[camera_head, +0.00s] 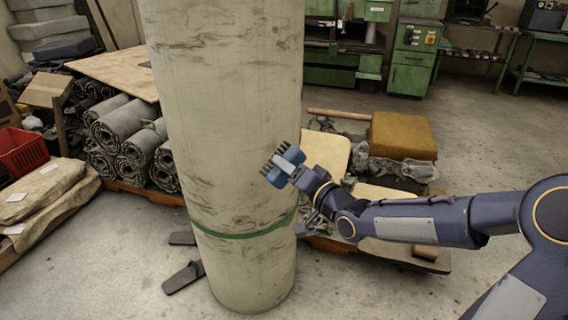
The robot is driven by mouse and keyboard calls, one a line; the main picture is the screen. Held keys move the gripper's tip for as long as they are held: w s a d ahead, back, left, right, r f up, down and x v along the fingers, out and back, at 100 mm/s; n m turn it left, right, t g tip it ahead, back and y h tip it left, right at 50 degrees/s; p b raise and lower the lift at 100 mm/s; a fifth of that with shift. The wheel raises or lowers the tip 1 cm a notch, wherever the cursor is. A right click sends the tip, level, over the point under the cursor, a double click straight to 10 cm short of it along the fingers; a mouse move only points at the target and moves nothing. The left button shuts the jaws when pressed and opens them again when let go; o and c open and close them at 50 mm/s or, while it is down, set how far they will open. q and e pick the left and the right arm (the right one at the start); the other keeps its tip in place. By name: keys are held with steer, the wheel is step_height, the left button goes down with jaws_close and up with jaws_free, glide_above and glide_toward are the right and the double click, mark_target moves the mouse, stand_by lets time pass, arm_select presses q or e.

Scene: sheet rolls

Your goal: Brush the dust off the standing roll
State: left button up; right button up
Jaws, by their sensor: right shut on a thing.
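The standing roll (225,120) is a tall pale grey-green cylinder upright on the concrete floor, its top cut off by the frame. Dark smudges mark its surface, mostly near the top and on the middle right side. A green band (240,235) goes around its lower part. My right gripper (303,178) is at the roll's right side, shut on a blue brush (285,160) with short dark bristles pointing left. The brush overlaps the roll's right side in view; I cannot tell whether the bristles touch it. My left gripper is not in view.
Grey rolled sheets (125,125) are stacked behind left, near a red crate (22,150) and folded sacks (45,195). A brown cushion (402,135) lies on a low pallet behind my right arm. Green machines (410,60) stand behind. The front floor is clear.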

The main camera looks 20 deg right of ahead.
steer(key=p+v, duration=0.1)
steer(key=v, duration=0.2)
steer(key=shift+p, duration=0.3)
stand_by(0.6)
